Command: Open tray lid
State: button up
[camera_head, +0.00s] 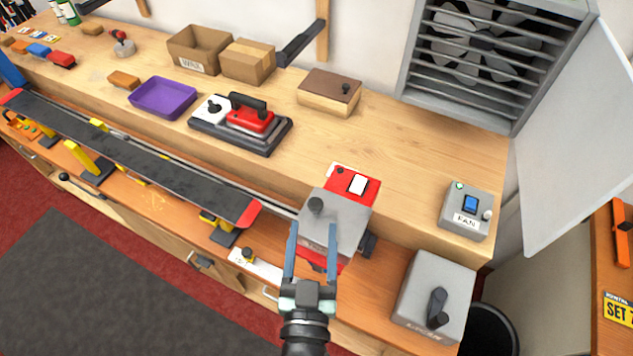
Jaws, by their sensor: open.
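A grey lid-like cover (345,232) with a dark round knob (316,205) sits on a red unit (362,186) at the bench's front edge. It looks shut. My gripper (312,242) is open and empty, its two blue fingers pointing up the picture over the cover's front left, just below the knob in the picture. I cannot tell whether they touch it. A wooden box (322,100) with a flat brown lid (331,82) and a small dark knob stands at the back, lid shut. I cannot tell which of the two is the tray lid.
A grey lever box (430,300) stands right of my gripper, and a fan switch box (467,212) behind it. A long dark ski or board (130,150) lies along the front left. A purple tray (163,97) and a red-handled tool (250,120) stand on the upper bench.

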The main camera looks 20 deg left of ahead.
aim_at(317, 188)
jog(key=p+x, duration=0.2)
jog(key=x, duration=0.8)
jog(key=shift+d, duration=0.1)
grip_shut()
dwell(1.2)
